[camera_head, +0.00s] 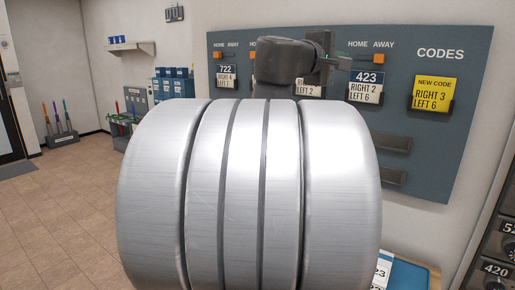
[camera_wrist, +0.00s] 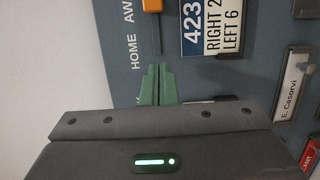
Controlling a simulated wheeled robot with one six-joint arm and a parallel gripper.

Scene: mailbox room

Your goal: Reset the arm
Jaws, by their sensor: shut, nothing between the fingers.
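My gripper (camera_wrist: 157,84) shows in the wrist view as two green fingers pressed together, with nothing between them. In the head view my dark arm reaches up in front of the blue-grey board (camera_head: 462,150), and the gripper end (camera_head: 332,60) is between the 722 and 423 cards, left of an orange slider. The wrist view is turned sideways. It shows the 423 card (camera_wrist: 207,28) beyond the fingertips. I cannot tell whether the fingertips touch the board.
The board carries the 722 card (camera_head: 226,76), a yellow NEW CODE card (camera_head: 433,94) and orange sliders (camera_head: 379,57). Numbered mailboxes (camera_head: 494,268) stand at lower right. A shelf (camera_head: 131,48) and blue bins (camera_head: 173,84) are at back left.

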